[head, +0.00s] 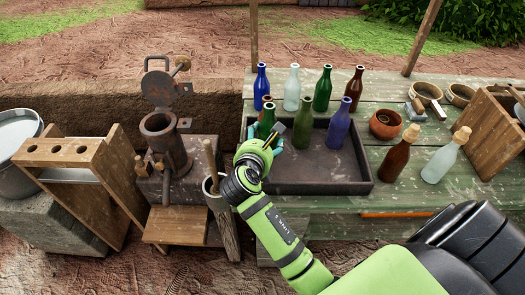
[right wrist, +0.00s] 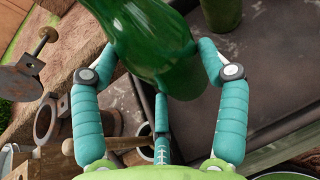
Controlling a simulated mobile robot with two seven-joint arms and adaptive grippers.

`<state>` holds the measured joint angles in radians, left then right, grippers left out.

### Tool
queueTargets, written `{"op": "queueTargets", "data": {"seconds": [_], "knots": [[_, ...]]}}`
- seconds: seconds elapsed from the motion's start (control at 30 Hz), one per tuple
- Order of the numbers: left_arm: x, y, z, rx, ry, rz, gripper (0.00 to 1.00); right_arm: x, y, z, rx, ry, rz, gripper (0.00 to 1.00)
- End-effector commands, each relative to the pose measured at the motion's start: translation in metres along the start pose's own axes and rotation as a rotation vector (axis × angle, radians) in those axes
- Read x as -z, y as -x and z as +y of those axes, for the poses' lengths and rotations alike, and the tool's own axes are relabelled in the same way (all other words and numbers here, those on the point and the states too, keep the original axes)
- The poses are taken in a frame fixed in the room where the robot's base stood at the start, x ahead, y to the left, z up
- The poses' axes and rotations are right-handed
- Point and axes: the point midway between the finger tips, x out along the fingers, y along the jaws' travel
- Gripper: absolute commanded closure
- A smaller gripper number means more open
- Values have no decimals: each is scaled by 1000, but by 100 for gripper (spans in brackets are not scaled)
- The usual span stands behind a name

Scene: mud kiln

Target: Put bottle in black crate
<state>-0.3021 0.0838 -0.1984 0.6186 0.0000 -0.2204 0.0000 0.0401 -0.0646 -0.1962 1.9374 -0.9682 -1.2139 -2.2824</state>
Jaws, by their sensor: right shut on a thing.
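My right gripper (head: 273,141) is shut on a dark green bottle (head: 267,121) at the left end of the black crate (head: 320,188). In the right wrist view, the green bottle (right wrist: 155,45) lies between the teal fingers, with the crate's dark floor (right wrist: 262,75) beside and beneath it. Whether the bottle's base touches the floor cannot be told; the gripper hides its lower part in the head view. An olive green bottle (head: 303,126) and a violet-blue bottle (head: 339,126) stand upright in the crate. My left gripper is not in view.
Behind the crate stand blue (head: 262,88), clear (head: 292,89), green (head: 322,90) and dark brown (head: 353,90) bottles. Corked brown (head: 398,156) and clear (head: 444,160) bottles stand to its right, near a clay pot (head: 385,124). The crate's front right floor is free.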

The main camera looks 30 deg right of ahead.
Motion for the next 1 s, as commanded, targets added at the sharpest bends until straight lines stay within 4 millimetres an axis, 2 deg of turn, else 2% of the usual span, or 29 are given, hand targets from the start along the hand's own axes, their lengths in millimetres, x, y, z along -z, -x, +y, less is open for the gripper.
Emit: {"op": "queueTargets", "data": {"seconds": [0.07, 0.33, 0.7, 0.73, 0.77, 1.0], "knots": [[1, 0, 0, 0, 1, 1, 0, 3, 0, 4, 0, 1, -2, 66], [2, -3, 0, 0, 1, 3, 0, 36, -14, 5, 0, 3, 1, 66], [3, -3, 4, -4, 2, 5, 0, 40, -16, 5, -1, 1, -1, 66], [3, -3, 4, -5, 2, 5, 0, 41, -16, 5, 0, 1, 1, 18], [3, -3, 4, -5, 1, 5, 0, 41, -16, 5, 0, 1, 1, 15], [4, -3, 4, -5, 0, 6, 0, 41, -16, 5, 0, 1, 1, 15]]}}
